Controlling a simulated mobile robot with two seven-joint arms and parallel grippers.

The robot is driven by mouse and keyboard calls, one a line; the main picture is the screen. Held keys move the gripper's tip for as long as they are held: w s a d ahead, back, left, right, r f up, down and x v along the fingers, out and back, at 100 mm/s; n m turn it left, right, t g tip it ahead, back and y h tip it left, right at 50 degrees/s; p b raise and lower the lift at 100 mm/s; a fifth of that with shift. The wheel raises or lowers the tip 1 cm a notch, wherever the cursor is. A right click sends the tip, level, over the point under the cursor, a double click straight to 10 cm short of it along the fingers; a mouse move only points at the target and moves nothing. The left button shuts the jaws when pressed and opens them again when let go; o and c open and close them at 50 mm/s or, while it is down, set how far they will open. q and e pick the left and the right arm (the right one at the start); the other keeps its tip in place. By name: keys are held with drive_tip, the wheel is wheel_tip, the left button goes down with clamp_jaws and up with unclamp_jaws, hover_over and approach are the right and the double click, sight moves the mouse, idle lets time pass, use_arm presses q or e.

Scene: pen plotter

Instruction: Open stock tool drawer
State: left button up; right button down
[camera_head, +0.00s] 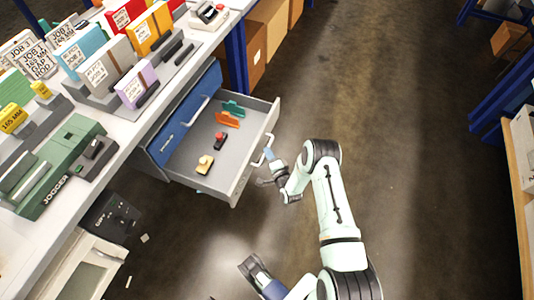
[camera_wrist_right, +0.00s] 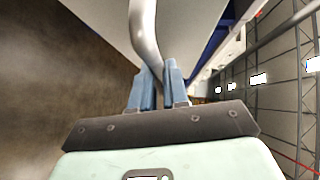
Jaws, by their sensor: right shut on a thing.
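The stock tool drawer (camera_head: 228,180) is pulled well out from under the workbench in the head view. It is grey inside and holds a few small tools. My right gripper (camera_head: 268,154) is at the drawer's front, shut on its pale bar handle (camera_head: 258,162). In the right wrist view, the blue fingers of my right gripper (camera_wrist_right: 158,80) stand on both sides of the handle (camera_wrist_right: 143,30). Part of my left gripper (camera_head: 258,272) shows at the bottom of the head view, away from the drawer; its jaw opening is unclear.
Inside the drawer lie an orange clamp-like piece (camera_head: 228,119), a green one (camera_head: 233,107) and small tools. A blue drawer front (camera_head: 180,125) is beside it. The workbench (camera_head: 140,125) carries labelled boxes and a green jogger (camera_head: 62,165). Open floor (camera_head: 400,130) extends to the right.

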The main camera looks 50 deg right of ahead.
drive_tip(key=c, duration=1.1)
unclamp_jaws()
drive_tip(key=shift+a, duration=0.1)
use_arm(q)
drive_tip(key=shift+g, duration=0.7)
drive_tip(key=s+r+p, duration=0.1)
drive_tip(key=s+d+r, duration=0.1)
drive_tip(key=s+r+p, duration=0.1)
drive_tip(key=s, duration=0.1)
drive_tip(key=shift+d+r+p, duration=0.1)
drive_tip(key=shift+d+p, duration=0.2)
drive_tip(key=shift+d, duration=0.1)
use_arm(e)
drive_tip(key=v, duration=1.3)
drive_tip(key=shift+s, duration=0.15)
